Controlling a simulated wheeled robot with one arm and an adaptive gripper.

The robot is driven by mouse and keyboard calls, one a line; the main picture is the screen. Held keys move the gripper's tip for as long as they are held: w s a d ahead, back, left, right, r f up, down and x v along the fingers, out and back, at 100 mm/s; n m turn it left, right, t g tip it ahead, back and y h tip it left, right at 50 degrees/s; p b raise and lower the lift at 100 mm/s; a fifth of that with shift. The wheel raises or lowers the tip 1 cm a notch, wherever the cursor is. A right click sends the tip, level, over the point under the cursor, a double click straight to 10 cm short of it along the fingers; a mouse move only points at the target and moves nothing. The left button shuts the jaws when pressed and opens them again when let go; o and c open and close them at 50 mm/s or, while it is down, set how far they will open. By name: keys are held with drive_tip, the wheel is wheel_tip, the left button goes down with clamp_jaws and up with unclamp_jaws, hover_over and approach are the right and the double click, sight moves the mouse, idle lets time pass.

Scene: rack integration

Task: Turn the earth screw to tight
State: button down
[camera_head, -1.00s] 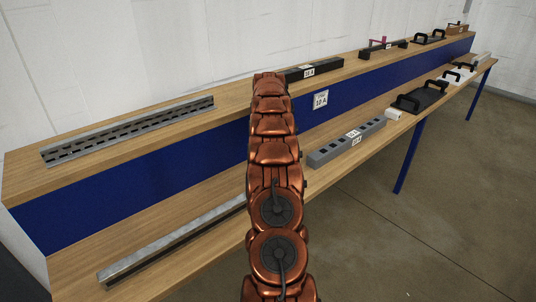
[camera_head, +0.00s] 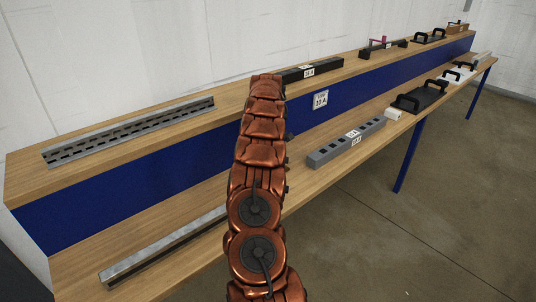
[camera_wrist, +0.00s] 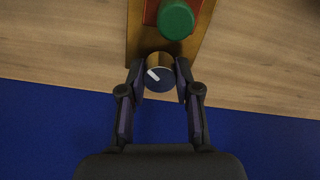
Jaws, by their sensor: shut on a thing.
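The earth screw (camera_wrist: 161,82) shows in the wrist view as a round knob with a brass-coloured side and a dark face. A short white mark on its face points to the upper left. My gripper (camera_wrist: 160,72) is shut on this screw, with one finger on each side of it. The screw sits at the lower end of a brass-coloured plate (camera_wrist: 137,42). In the head view my copper-coloured arm hides the gripper and the screw. No tight marking is legible.
A green round knob (camera_wrist: 176,20) on a red block stands just above the screw. In the head view, a slotted metal rail (camera_head: 130,131) lies on the upper shelf, and a grey socket strip (camera_head: 346,143) on the lower one. A blue panel (camera_head: 130,182) separates the shelves.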

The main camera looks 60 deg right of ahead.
drive_tip(key=m, duration=0.3)
drive_tip(key=shift+s+m, duration=0.1)
drive_tip(key=shift+m, duration=0.3)
drive_tip(key=m, duration=0.3)
drive_tip(key=shift+a+m, duration=0.1)
drive_tip(key=shift+m, duration=0.2)
drive_tip(key=m, duration=0.2)
drive_tip(key=shift+m+p, duration=0.4)
drive_tip(key=m, duration=0.3)
drive_tip(key=shift+m+p, duration=0.3)
drive_tip(key=shift+p, duration=0.05)
drive_tip(key=m, duration=0.2)
drive_tip(key=shift+m+p, duration=0.35)
drive_tip(key=shift+m, duration=0.05)
drive_tip(key=m+p, duration=0.1)
drive_tip(key=m, duration=0.2)
drive_tip(key=shift+m, duration=0.3)
drive_tip(key=m+p, duration=0.1)
drive_tip(key=m, duration=0.5)
drive_tip(key=shift+m, duration=0.4)
